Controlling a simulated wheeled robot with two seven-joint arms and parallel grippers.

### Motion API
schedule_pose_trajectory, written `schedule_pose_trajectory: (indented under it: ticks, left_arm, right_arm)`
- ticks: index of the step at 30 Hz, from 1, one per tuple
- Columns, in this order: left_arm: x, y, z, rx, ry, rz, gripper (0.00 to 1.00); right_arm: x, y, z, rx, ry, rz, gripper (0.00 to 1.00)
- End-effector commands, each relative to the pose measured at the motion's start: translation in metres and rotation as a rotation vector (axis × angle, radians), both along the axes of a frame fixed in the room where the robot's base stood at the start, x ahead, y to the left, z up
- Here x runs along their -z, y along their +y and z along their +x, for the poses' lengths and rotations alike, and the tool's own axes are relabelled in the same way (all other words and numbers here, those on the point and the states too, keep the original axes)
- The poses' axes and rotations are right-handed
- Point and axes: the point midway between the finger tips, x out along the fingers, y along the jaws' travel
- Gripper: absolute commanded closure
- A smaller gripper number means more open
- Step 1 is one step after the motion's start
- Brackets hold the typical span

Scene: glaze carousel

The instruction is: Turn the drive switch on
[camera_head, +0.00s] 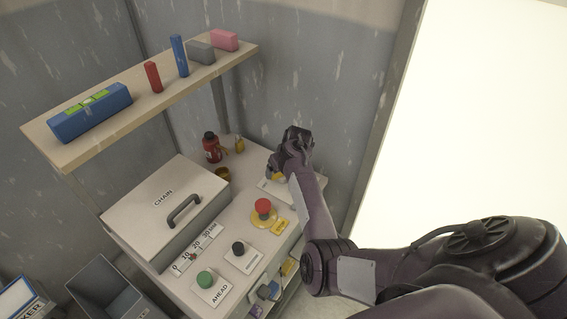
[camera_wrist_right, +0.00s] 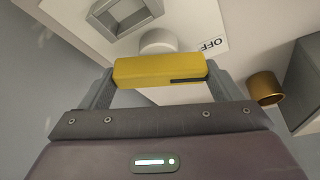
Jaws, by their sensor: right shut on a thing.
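The drive switch's yellow handle (camera_wrist_right: 160,70) lies between the two fingers of my right gripper (camera_wrist_right: 160,80) in the right wrist view, and the fingers are shut on it. A round white hub (camera_wrist_right: 159,41) shows behind the handle. An OFF label (camera_wrist_right: 209,45) is on the white plate to the right of the hub. In the head view my right gripper (camera_head: 281,165) is over the far right corner of the console, and a little yellow of the handle (camera_head: 278,178) shows beneath it. My left gripper is not in view.
The white console top (camera_head: 215,250) bears a CHAIN lid (camera_head: 160,195) with a handle, a red stop button (camera_head: 263,206), a black button (camera_head: 238,248) and a green AHEAD button (camera_head: 205,279). A red bottle (camera_head: 211,148) stands behind. A wooden shelf (camera_head: 140,100) hangs above left.

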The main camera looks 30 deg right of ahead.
Motion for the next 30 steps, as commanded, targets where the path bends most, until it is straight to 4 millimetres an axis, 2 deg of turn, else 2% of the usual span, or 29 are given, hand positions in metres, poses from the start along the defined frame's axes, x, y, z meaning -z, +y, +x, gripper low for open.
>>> schedule_pose_trajectory:
  ticks: [1,6,15,30]
  left_arm:
    - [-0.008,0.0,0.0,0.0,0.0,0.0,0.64]
    - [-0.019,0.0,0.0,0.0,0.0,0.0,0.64]
    - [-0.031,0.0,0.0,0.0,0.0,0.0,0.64]
    - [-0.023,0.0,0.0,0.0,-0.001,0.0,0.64]
  right_arm:
    - [-0.003,0.001,-0.001,0.041,0.005,0.0,0.37]
    - [-0.003,0.001,-0.001,0.204,0.004,-0.001,0.37]
    - [-0.001,0.002,0.0,0.49,0.003,-0.001,0.37]
    - [0.002,0.003,0.002,0.929,0.001,-0.001,0.37]
